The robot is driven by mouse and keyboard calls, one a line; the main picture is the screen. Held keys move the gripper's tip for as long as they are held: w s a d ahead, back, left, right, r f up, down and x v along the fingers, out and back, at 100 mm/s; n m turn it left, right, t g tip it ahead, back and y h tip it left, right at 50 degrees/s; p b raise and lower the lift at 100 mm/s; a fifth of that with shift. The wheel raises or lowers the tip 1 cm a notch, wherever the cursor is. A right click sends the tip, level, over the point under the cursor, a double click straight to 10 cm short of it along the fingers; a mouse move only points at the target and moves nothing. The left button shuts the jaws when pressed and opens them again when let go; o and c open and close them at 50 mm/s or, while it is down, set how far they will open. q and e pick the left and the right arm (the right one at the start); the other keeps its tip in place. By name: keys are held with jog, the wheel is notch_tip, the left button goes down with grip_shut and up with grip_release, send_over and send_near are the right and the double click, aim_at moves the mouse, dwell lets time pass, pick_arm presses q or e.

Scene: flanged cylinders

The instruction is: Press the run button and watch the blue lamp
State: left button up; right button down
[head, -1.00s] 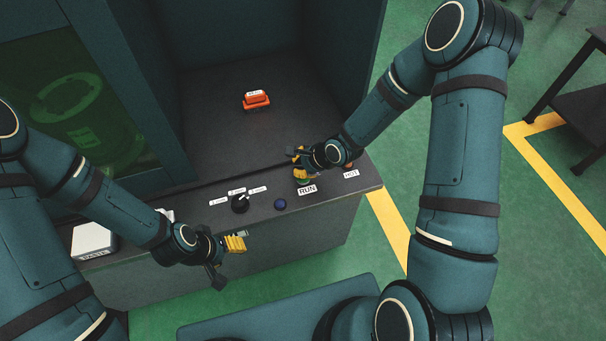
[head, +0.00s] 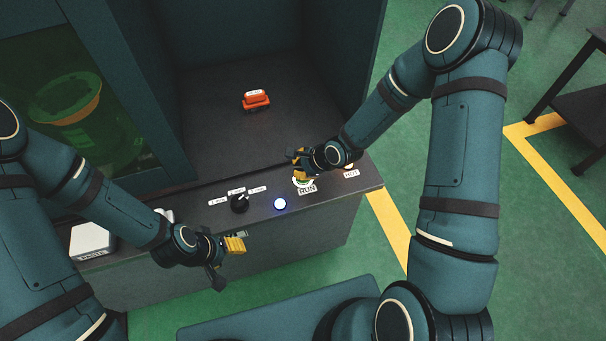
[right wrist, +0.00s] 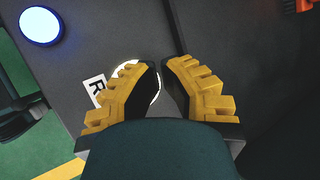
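The run button (head: 303,183), with a bright ring, sits on the grey control ledge behind its RUN label (head: 307,189). My right gripper (head: 300,160) is over it, its fingers nearly together and empty. In the right wrist view the left finger covers much of the button's ring (right wrist: 153,95); whether it touches cannot be told. The blue lamp (head: 280,204) glows brightly left of the button, and also in the right wrist view (right wrist: 41,26). My left gripper (head: 228,262) is open and empty in front of the ledge.
A rotary knob (head: 240,204) with several labels is left of the lamp. A HOT label (head: 351,173) is to the right. An orange object (head: 256,100) stands in the bay. A white box (head: 92,241) is at the ledge's left end. A drum (head: 70,110) shows behind the window.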

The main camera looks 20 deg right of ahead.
jog(key=shift+r, duration=0.15)
jog(key=shift+r+p, duration=0.8)
jog(key=shift+r+p, duration=1.9)
jog(key=shift+r, duration=0.6)
dwell(4.5)
